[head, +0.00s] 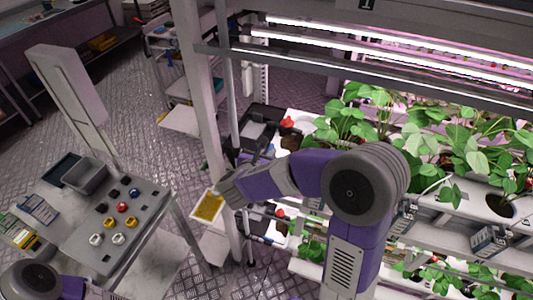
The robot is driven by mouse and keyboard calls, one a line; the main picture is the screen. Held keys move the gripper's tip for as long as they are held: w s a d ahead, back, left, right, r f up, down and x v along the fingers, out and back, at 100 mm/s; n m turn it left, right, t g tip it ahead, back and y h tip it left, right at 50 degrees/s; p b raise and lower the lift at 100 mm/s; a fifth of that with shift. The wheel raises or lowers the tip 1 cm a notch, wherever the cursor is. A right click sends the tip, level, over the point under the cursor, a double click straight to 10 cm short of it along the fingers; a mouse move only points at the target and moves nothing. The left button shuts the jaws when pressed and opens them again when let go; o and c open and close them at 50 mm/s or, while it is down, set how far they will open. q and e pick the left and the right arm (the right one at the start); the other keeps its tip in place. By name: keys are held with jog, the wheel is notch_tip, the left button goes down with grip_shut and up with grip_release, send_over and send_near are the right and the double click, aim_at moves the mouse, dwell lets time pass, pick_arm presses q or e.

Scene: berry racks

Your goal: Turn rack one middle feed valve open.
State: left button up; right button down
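The rack (372,86) marked 1 fills the right side, with lit shelves of leafy plants. A small red part (287,122) shows at the left end of its upper plant level. Another red part (280,213) shows lower down, below my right forearm. Either may be a feed valve handle; they are too small to tell which valve or how it is turned. My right gripper (226,190) is at the rack's left post, left of both red parts. Its fingers are too small and dark to tell open from shut. Of my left arm only a link shows, bottom left.
A yellow sticky card (208,206) hangs beside my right gripper. A grey work table (75,237) at left holds a bin (85,175) and a board with several coloured knobs. Patterned floor is clear between table and rack.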

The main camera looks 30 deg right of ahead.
jog(key=shift+d+f+n+t+y+b, duration=0.1)
jog(key=shift+n+t+y+b, duration=0.25)
jog(key=shift+b, duration=0.4)
jog(key=d+n+t+y+b, duration=0.1)
jog(key=n+y+b, duration=0.2)
jog(key=n+y, duration=0.1)
jog(key=d+n+y+b, duration=0.1)
jog(key=n+y+b, duration=0.3)
jog(key=n+y, duration=0.1)
jog(key=d+n+t+y+b, duration=0.1)
jog(key=n+y+b, duration=0.2)
jog(key=n+y, duration=0.2)
jog(key=shift+s+t+y, duration=0.3)
jog(key=shift+t+y, duration=0.05)
jog(key=shift+y, duration=0.2)
jog(key=shift+w+d+n+g+y+p, duration=0.1)
jog(key=shift+n+g+y+p, duration=0.35)
jog(key=shift+n+y, duration=0.4)
jog(key=shift+w+d+n+g+y+p, duration=0.1)
jog(key=shift+n+g+y+p, duration=0.3)
jog(key=shift+n+y, duration=0.45)
jog(key=shift+a, duration=0.1)
jog(key=c, duration=1.1)
grip_release()
